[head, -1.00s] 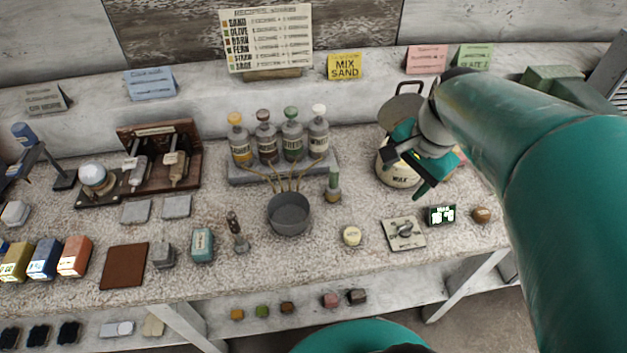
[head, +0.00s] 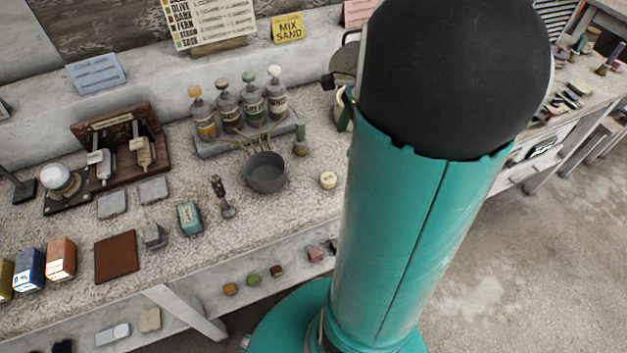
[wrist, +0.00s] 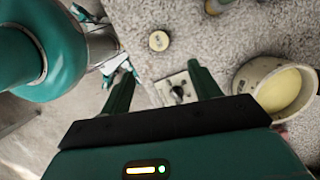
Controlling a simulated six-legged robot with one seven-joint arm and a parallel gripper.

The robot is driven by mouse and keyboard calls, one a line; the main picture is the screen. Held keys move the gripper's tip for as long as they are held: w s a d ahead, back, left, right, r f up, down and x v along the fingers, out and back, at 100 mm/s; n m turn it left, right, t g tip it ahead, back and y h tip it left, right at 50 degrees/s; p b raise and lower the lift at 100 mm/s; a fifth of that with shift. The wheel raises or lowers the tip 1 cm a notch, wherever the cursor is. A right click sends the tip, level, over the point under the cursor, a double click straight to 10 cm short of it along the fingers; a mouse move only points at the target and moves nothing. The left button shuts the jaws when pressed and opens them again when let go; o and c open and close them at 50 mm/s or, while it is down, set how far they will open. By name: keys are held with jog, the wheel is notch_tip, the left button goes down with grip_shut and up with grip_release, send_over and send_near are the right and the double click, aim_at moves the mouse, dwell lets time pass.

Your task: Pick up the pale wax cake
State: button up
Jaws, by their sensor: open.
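A small round cream cake (head: 328,180), which looks like the pale wax cake, lies on the speckled bench to the right of the grey pot. In the wrist view the pale cake (wrist: 159,40) lies beyond the fingertips, near the top middle, with clear bench around it. My gripper (wrist: 163,78) is open, its two green fingers apart and empty. It is apart from the cake. In the head view my gripper is hidden behind my arm.
A square plate with a dark knob (wrist: 178,88) shows between my fingers. A wide pot with pale yellow contents (wrist: 282,88) stands to their right. The grey pot (head: 265,172) and several bottles (head: 240,105) are left of the cake. The bench's front edge is close by.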

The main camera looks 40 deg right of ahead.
send_over(329, 177)
jog(key=d, duration=0.2)
jog(key=f, duration=0.5)
jog(key=s+f, duration=0.1)
jog(key=f, duration=0.2)
jog(key=shift+d+f, duration=0.15)
jog(key=x, duration=0.2)
jog(key=a+x, duration=0.1)
jog(key=x, duration=0.2)
jog(key=shift+w, duration=0.1)
jog(key=c, duration=1)
